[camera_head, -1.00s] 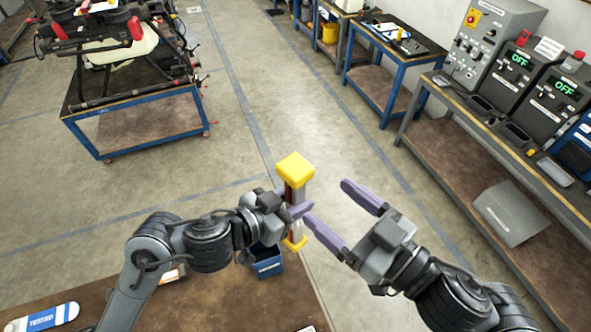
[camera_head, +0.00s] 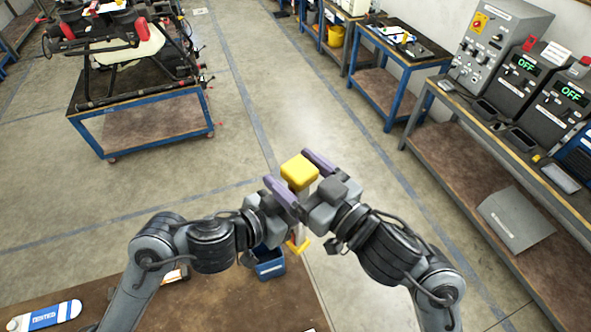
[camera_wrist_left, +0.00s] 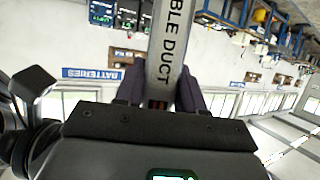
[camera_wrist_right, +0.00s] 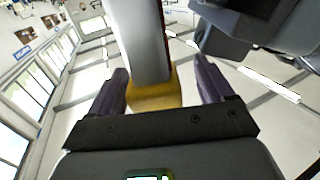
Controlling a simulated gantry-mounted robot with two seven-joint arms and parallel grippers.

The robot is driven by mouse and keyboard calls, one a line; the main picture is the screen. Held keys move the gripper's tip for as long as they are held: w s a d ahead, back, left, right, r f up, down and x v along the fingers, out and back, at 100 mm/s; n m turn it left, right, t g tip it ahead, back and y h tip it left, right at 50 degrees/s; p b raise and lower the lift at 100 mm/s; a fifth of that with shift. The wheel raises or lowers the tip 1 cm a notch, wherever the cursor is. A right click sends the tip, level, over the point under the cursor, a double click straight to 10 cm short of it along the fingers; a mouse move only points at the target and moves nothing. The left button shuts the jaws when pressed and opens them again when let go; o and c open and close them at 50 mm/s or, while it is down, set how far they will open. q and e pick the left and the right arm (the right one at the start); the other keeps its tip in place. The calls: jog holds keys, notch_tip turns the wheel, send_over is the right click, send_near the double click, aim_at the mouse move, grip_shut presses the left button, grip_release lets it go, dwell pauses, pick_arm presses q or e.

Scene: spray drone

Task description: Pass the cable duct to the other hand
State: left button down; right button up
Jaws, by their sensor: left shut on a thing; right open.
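The cable duct is a grey bar with yellow end caps, held upright in the air; its top cap (camera_head: 299,172) shows in the head view. In the left wrist view its lettered grey face (camera_wrist_left: 168,60) stands between the fingers of my left gripper (camera_wrist_left: 160,95), which is shut on it. My right gripper (camera_head: 299,175) is open, with its purple fingers on either side of the duct near the top cap. In the right wrist view the duct (camera_wrist_right: 143,40) and a yellow cap lie between my open right fingers (camera_wrist_right: 165,95).
A blue box (camera_head: 269,263) stands on the brown table (camera_head: 220,305) below the left gripper. A white and blue item (camera_head: 45,315) lies at the table's left. A drone (camera_head: 125,45) rests on a blue-framed cart at the back left. A workbench (camera_head: 440,150) with control boxes is at the right.

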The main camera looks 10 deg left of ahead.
jog(key=shift+w+a, duration=0.1)
jog(key=c, duration=1.2)
pick_arm(q)
jog(key=c, duration=0.6)
grip_release()
